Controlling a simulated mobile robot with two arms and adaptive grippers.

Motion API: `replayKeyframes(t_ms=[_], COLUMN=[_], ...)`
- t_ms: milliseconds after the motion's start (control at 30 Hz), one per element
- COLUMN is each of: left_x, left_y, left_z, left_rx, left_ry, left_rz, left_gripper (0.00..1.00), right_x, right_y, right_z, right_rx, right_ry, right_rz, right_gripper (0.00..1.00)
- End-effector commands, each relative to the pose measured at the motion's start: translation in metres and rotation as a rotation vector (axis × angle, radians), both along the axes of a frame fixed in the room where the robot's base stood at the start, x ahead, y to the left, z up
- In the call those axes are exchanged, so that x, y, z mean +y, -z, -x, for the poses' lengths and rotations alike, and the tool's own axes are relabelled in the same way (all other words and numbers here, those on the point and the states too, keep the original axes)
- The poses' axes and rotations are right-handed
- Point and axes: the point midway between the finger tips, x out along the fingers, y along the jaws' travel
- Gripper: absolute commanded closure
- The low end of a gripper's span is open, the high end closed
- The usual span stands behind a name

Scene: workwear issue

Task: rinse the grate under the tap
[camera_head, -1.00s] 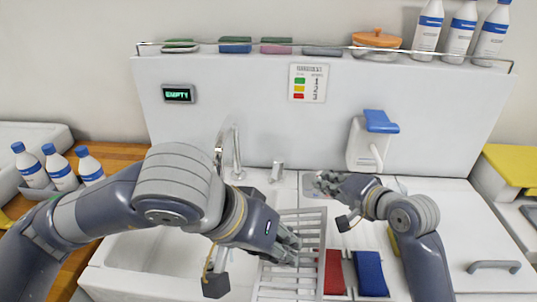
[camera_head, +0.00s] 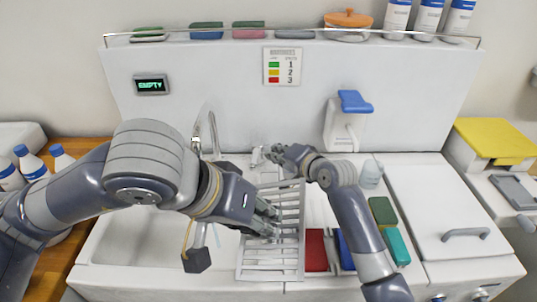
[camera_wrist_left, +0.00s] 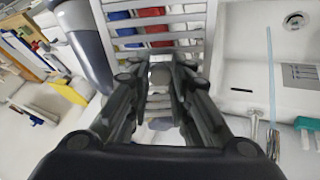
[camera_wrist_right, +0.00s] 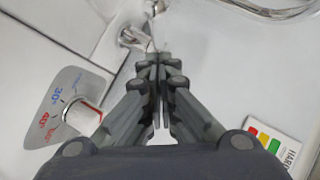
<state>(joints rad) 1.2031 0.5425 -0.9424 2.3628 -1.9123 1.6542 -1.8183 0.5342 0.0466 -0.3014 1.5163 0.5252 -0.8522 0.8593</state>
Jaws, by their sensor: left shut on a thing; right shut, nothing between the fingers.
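The pale slatted grate (camera_head: 296,262) is held over the right side of the sink (camera_head: 125,250). My left gripper (camera_head: 268,220) is shut on the grate, which also shows in the left wrist view (camera_wrist_left: 196,20). The chrome tap (camera_head: 212,135) stands at the sink's back, left of the grate. A thin pale-blue streak (camera_wrist_left: 270,70), resembling running water, shows beside the grate, apart from it. My right gripper (camera_head: 272,152) is shut and empty at a small chrome fitting (camera_head: 257,156). In the right wrist view its fingertips (camera_wrist_right: 155,58) are close to that fitting (camera_wrist_right: 132,37); contact is unclear.
A chrome knob with a temperature scale (camera_wrist_right: 55,105) is left of my right gripper. Red (camera_head: 316,250) and blue (camera_head: 345,248) cloths or pads lie right of the grate, beside green (camera_head: 383,211) and teal (camera_head: 397,246) ones. A soap dispenser (camera_head: 342,125) hangs behind.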

Motion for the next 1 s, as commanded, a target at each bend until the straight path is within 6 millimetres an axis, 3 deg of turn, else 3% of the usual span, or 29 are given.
replayKeyframes(t_ms=[200,667,1000], left_x=[0.000,0.000,0.000], left_y=[-0.008,-0.009,-0.036], left_z=[0.000,0.000,0.000], left_rx=[-0.002,-0.002,-0.002], left_ry=[-0.001,-0.001,-0.001], left_rz=[0.002,0.002,0.002], left_gripper=[1.00,1.00,1.00], right_x=[0.019,0.022,0.042], right_y=[0.011,0.012,0.010], right_z=[-0.001,-0.001,0.004], right_rx=[0.002,0.001,0.004], right_ry=[0.000,0.000,-0.001], right_rz=[-0.002,-0.001,-0.003], right_gripper=[1.00,1.00,1.00])
